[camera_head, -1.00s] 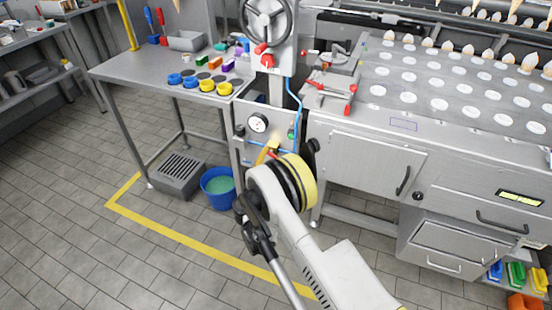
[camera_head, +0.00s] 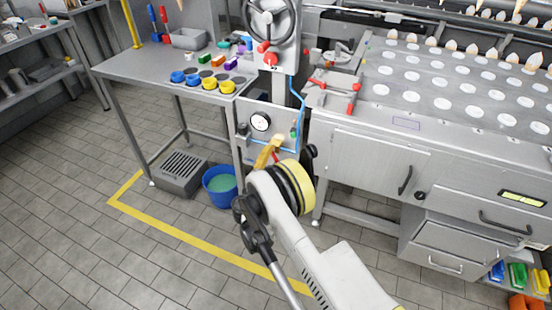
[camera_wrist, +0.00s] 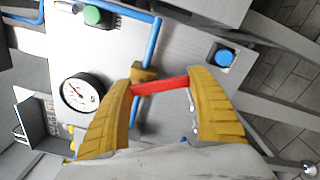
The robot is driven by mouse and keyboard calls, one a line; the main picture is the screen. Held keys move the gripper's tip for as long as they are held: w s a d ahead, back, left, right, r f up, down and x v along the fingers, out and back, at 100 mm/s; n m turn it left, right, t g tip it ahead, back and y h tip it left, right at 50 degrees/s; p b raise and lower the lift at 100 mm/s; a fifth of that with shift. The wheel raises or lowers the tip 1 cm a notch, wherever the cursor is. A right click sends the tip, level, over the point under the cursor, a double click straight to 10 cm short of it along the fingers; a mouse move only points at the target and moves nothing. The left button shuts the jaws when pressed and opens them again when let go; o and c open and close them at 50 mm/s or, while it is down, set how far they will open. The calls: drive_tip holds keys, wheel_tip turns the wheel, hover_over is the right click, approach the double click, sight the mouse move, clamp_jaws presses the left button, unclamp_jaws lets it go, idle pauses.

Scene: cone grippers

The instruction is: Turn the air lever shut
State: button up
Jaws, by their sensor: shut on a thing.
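The air lever (camera_wrist: 162,86) is a short red bar on a brass valve body (camera_wrist: 144,72). In the wrist view it lies nearly level, across the blue air pipe (camera_wrist: 154,45). My gripper (camera_wrist: 160,80) has yellow ribbed fingers, one at each end of the lever, and is shut on it. In the head view my gripper (camera_head: 268,152) is at the lower part of the grey panel, and my wrist hides most of the lever.
The panel holds a round gauge (camera_wrist: 82,93), a green button (camera_wrist: 97,16) and a blue button (camera_wrist: 226,57). A blue bucket (camera_head: 220,194) and a grated box (camera_head: 181,175) stand on the floor to the left. A steel cabinet (camera_head: 367,159) is to the right.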

drive_tip(key=shift+a+m, duration=0.15)
drive_tip(key=shift+m, duration=0.35)
drive_tip(key=o, duration=1.2)
